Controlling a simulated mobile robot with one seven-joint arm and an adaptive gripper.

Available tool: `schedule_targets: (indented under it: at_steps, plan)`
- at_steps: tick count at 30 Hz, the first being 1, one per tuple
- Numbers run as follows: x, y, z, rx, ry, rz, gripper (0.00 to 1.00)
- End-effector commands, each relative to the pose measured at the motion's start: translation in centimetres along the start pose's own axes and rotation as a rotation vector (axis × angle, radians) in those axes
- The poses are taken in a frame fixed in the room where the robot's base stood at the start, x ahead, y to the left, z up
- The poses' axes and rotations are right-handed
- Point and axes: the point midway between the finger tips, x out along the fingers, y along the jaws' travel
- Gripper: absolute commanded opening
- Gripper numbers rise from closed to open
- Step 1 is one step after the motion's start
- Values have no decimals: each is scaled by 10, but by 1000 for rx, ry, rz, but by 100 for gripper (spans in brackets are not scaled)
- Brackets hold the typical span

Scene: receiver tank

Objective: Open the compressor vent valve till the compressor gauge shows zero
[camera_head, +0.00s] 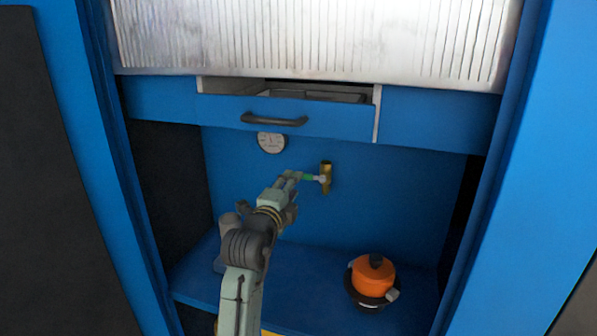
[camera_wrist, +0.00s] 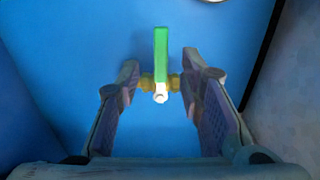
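The compressor vent valve has a brass body (camera_head: 326,170) on the blue back wall. Its green handle (camera_head: 309,178) points left, crosswise to the body. In the wrist view the green handle (camera_wrist: 160,50) points up from the pale stem, and the brass body (camera_wrist: 174,82) lies crosswise. My gripper (camera_head: 293,183) is just left of the valve in the head view. In the wrist view my gripper (camera_wrist: 161,70) is open, with one finger on each side of the handle and nothing held. The round white gauge (camera_head: 271,143) is up and left of the valve; its needle is too small to read.
A partly open blue drawer (camera_head: 330,118) with a dark handle juts out above the gauge. An orange pot (camera_head: 373,276) with a dark lid stands on the blue shelf (camera_head: 320,292) at lower right. Side walls bound the recess; the back wall right of the valve is clear.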

Motion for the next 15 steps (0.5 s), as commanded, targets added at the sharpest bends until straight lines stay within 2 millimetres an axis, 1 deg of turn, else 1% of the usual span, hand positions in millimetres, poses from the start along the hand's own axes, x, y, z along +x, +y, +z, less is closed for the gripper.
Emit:
schedule_targets:
  at_steps: [1,6,10,15]
  plan:
    - [11,-3,-1,0,1,3,34]
    - [41,-3,0,0,-1,1,34]
    - [55,-3,1,0,-2,-1,34]
    - [64,-1,1,0,-2,-1,34]
